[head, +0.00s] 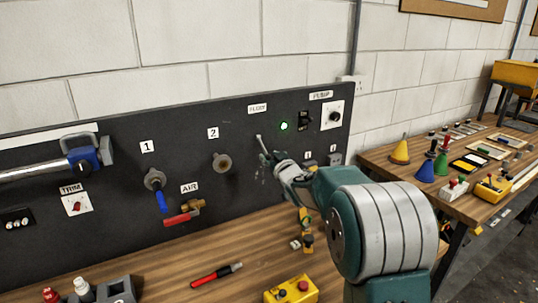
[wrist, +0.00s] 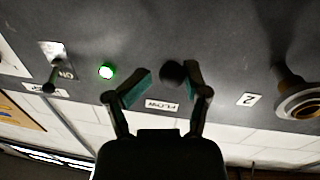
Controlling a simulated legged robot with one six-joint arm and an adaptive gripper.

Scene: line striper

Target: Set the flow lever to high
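The flow lever shows in the wrist view as a dark round knob (wrist: 172,74) beside the upside-down FLOW label (wrist: 162,106). My gripper (wrist: 166,76) is open, with a finger on each side of the knob. The knob is closer to the right finger; I cannot tell whether they touch. In the head view, my gripper (head: 267,157) is at the dark panel (head: 115,220), below the FLOW label (head: 257,109). A thin pale rod shows at its tip there. The lever's slot and marks are not readable.
A lit green lamp (head: 284,126) and a PUMP switch (head: 304,121) are to the right. Pipe stub 2 (head: 222,163) and the red-handled AIR valve (head: 184,215) are to the left.

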